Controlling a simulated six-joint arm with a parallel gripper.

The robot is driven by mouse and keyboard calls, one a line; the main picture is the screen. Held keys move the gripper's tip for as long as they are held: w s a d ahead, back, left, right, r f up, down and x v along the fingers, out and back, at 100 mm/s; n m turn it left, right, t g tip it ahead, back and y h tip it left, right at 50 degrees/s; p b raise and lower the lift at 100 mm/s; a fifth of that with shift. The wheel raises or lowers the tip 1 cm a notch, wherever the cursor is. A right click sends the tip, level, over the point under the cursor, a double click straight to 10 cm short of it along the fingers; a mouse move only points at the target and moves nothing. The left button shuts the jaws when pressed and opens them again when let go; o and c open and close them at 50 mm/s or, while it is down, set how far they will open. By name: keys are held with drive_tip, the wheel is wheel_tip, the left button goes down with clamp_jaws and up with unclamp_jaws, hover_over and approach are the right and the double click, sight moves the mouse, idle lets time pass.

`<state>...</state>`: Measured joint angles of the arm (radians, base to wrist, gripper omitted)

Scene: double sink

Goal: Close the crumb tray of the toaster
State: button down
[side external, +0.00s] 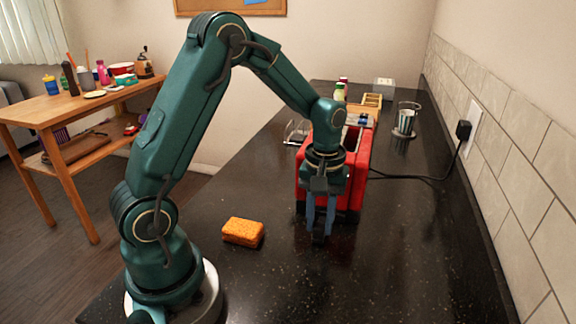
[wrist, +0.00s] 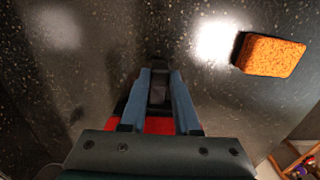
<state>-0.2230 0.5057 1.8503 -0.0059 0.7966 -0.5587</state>
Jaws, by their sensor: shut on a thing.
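The red toaster (side external: 363,165) stands on the dark counter, with its near end toward my gripper. My gripper (side external: 320,238) points down in front of that end, its blue fingers low near the counter. In the wrist view a strip of the red body (wrist: 158,126) shows between and beside the fingers. The gripper, also in the wrist view (wrist: 159,72), is shut on a dark piece, the crumb tray (wrist: 158,94), which sticks out from the toaster's base. The fingers and wrist hide much of the tray and toaster front.
An orange sponge (side external: 243,232) lies on the counter left of my gripper. A black cord (side external: 410,178) runs from the toaster to the wall outlet. The counter's near right is clear.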

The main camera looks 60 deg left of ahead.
drive_tip(key=c, duration=0.6)
unclamp_jaws()
drive_tip(key=shift+w+a, duration=0.2)
drive_tip(key=shift+c, duration=0.2)
drive_tip(key=shift+r, duration=0.15)
drive_tip(key=shift+r, duration=2.5)
drive_tip(key=shift+d, duration=0.1)
